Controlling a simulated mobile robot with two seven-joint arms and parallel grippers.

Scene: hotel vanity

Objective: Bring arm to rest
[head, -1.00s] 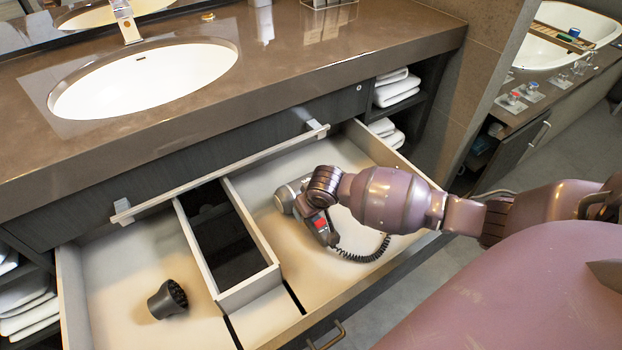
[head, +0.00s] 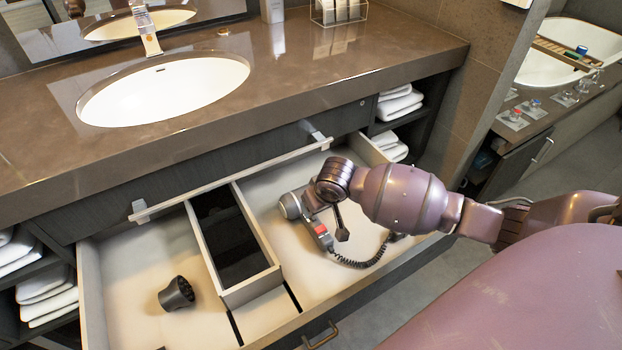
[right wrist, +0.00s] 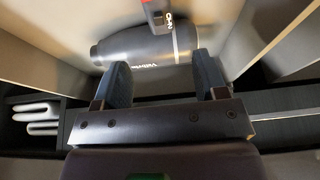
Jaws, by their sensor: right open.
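My right arm reaches in from the right over the open drawer. My right gripper (head: 340,215) is just above the grey hair dryer (head: 289,205), partly covering it. The dryer lies in the drawer's right compartment, with a red switch and a coiled black cord. In the right wrist view the gripper's two dark fingers (right wrist: 160,76) are spread wide, with nothing held between them. The dryer's barrel (right wrist: 138,48) lies just beyond the fingertips; I cannot tell whether they touch it. My left gripper is not in view.
The drawer's middle holds a dark divider box (head: 228,240). A black nozzle (head: 177,294) lies in the left compartment. Folded towels (head: 398,103) fill side shelves. Floor is free at right.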

